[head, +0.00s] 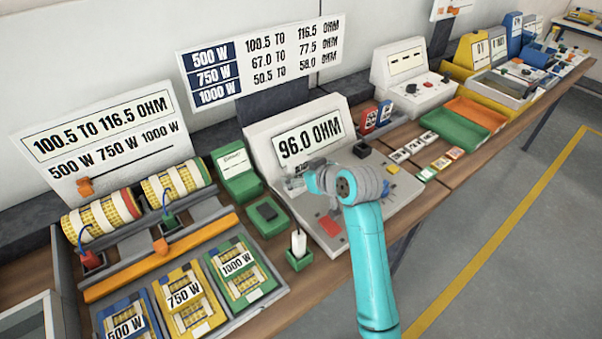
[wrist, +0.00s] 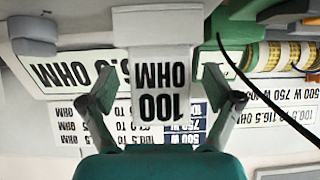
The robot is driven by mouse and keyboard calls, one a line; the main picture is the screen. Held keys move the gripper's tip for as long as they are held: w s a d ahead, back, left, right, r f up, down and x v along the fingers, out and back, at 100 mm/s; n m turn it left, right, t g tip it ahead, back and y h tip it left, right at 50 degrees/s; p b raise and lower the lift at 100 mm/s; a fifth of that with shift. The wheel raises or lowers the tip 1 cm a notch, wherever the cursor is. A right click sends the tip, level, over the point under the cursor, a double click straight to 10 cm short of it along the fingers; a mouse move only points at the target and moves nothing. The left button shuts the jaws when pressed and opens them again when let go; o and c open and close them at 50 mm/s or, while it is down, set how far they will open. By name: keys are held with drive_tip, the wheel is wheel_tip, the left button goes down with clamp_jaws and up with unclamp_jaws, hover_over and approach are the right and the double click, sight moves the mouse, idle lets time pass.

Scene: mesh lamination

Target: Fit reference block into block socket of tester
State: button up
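The tester (head: 375,200) is a pale sloped console whose display (head: 307,139) reads 96.0 OHM. My gripper (head: 296,184) is low over its left part, just below the display, and covers much of that area. In the wrist view a white block marked 100 OHM (wrist: 160,85), upside down, lies between the two fingers of my gripper (wrist: 159,88). Gaps show between each finger and the block's sides, so the fingers look open around it. The block's lower end and the socket are hidden, so I cannot tell how it is seated.
A green holder with a white upright piece (head: 299,243) stands left of the tester. Left of it are coloured trays marked 500 W, 750 W and 1000 W (head: 238,264) and yellow wound coils (head: 102,214). Green (head: 455,128) and orange (head: 476,112) bins stand to the right.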

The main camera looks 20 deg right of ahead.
drive_tip(key=v, duration=1.2)
drive_tip(key=shift+s, duration=0.1)
idle(0.4)
